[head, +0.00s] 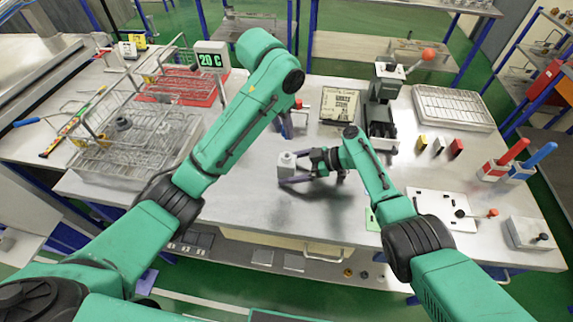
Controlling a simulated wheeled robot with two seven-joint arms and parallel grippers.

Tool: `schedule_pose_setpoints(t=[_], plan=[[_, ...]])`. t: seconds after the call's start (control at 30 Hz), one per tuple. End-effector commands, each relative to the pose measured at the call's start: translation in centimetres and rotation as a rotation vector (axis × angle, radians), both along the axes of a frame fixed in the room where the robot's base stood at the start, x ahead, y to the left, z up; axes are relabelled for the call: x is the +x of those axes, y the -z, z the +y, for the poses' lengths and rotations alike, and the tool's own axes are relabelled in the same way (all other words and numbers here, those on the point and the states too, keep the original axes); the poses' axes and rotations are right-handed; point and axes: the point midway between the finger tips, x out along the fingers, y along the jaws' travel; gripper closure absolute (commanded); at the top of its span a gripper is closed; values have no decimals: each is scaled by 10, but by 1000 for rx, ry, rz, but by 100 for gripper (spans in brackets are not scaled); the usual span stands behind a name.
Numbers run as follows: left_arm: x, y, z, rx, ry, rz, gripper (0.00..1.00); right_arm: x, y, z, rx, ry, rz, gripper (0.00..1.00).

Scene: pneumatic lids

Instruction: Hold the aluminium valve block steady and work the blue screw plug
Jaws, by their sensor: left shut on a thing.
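A small silver-grey block with a round top, which looks like the aluminium valve block (287,166), stands upright on the middle of the steel bench. My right gripper (290,170) reaches in from the right, its dark fingers spread on the far and near sides of the block. I cannot tell whether they touch it. My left gripper (286,127) is behind the block, pointing down and partly hidden by my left forearm. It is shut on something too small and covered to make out. I cannot clearly pick out the blue screw plug.
Wire baskets (135,140) and a red tray (185,88) fill the bench's left. A display reads 20 C (211,60). Behind stand a printed box (339,104) and a lever press (384,100). A white board (440,210) lies right. The front middle is clear.

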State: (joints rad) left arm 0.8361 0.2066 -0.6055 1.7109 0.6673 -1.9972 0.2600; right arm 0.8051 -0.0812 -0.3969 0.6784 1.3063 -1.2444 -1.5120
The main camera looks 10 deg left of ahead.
Motion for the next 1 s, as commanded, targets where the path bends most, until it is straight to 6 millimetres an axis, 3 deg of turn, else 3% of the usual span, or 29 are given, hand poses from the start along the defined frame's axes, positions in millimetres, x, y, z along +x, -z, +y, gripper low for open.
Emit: schedule_pose_setpoints(t=[0.27,0.7,1.0], plan=[[0,0,0,0,0,0,100,1,-6,-10,3,2,-2,0],[0,0,0,0,0,0,100,1,-53,-98,-1,1,0,0],[0,0,0,0,0,0,100,0,-58,-105,0,0,1,0]])
